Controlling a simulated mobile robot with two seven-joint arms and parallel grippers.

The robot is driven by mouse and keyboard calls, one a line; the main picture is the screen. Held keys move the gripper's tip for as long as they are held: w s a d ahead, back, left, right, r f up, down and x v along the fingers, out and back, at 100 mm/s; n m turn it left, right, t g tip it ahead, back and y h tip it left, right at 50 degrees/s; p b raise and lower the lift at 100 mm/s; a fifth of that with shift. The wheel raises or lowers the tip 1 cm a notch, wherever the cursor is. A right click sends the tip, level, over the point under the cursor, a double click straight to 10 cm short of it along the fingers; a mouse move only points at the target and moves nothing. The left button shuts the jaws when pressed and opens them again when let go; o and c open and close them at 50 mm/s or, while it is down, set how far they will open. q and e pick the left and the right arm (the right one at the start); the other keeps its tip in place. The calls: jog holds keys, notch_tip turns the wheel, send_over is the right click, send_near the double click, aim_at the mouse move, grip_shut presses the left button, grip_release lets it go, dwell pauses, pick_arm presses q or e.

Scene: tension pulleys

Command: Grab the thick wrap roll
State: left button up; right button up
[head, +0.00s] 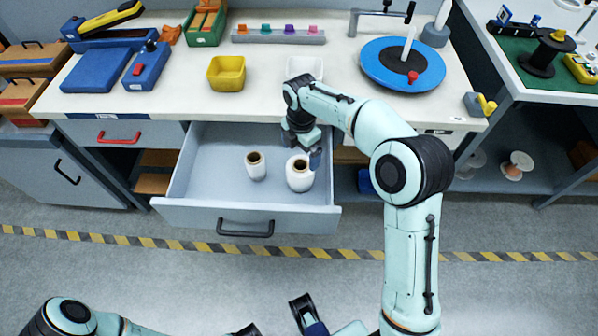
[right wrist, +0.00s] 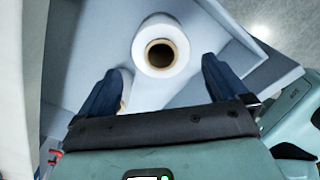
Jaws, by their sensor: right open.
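The thick wrap roll (head: 299,174) is white with a brown core and stands upright in the open drawer. A thinner white roll (head: 255,166) stands to its left. My right gripper (head: 303,153) is over the drawer, close by the thick roll, which one finger partly overlaps in the head view. In the right wrist view the thick roll (right wrist: 161,46) shows its open end just beyond and between the two spread fingers (right wrist: 162,66); nothing is held. The thin roll is mostly hidden behind the left finger there. Part of my left gripper (head: 306,312) shows at the bottom edge, its jaws unclear.
The drawer (head: 200,205) has raised walls and a front with a black handle (head: 245,230). The worktop (head: 150,105) above holds a yellow bin (head: 227,72) and a blue turntable (head: 385,70). The drawer's left part is free.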

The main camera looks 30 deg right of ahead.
aim_at(300, 169)
notch_tip(300, 169, down, 4)
jog(key=shift+r, duration=0.2)
jog(key=shift+a+f+b, duration=0.1)
jog(key=shift+f+b, duration=0.65)
jog(key=shift+f, duration=1.9)
jog(key=shift+r, duration=0.1)
jog(key=c, duration=1)
jog(key=shift+r, duration=0.1)
